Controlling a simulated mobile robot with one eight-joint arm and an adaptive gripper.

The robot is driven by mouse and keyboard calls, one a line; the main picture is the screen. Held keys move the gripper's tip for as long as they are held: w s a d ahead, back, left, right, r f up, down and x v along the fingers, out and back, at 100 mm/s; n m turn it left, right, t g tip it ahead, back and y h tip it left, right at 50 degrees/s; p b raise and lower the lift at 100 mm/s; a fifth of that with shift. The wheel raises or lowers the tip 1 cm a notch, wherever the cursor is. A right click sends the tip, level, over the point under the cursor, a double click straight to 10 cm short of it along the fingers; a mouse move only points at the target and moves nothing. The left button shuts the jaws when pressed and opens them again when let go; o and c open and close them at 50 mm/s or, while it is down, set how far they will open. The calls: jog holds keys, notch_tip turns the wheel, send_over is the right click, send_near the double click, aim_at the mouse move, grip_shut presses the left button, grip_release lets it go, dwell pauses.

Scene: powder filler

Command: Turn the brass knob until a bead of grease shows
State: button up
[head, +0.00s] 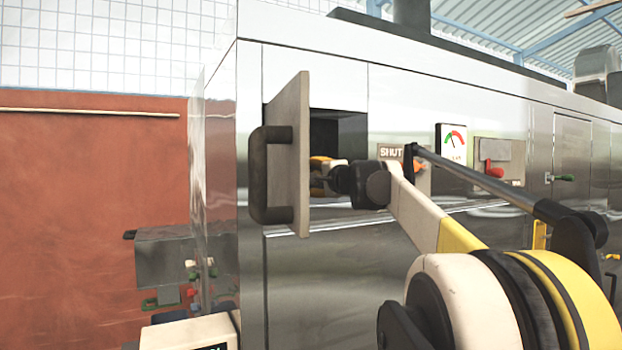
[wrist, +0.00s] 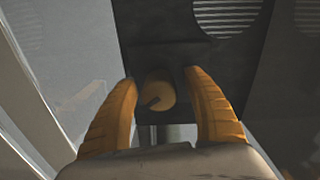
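In the wrist view, the brass knob (wrist: 158,94) is a short yellowish cylinder on a dark block, with a dark slanted mark or pin on its face. My gripper (wrist: 160,78) has its two orange fingers apart, one on each side of the knob. Gaps show between the fingers and the knob, so it is not gripped. In the head view, my gripper (head: 322,172) reaches into a dark recess behind the open door, which partly hides it. The knob cannot be seen there. I see no grease bead.
The open door (head: 302,120) with its black handle (head: 268,175) stands close left of my gripper. To the right on the steel cabinet (head: 400,90) are a SHUT label (head: 390,152), a gauge (head: 453,143), a red handle (head: 494,171) and a green handle (head: 565,178).

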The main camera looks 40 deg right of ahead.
jog(key=v, duration=1.2)
jog(key=shift+d, duration=0.1)
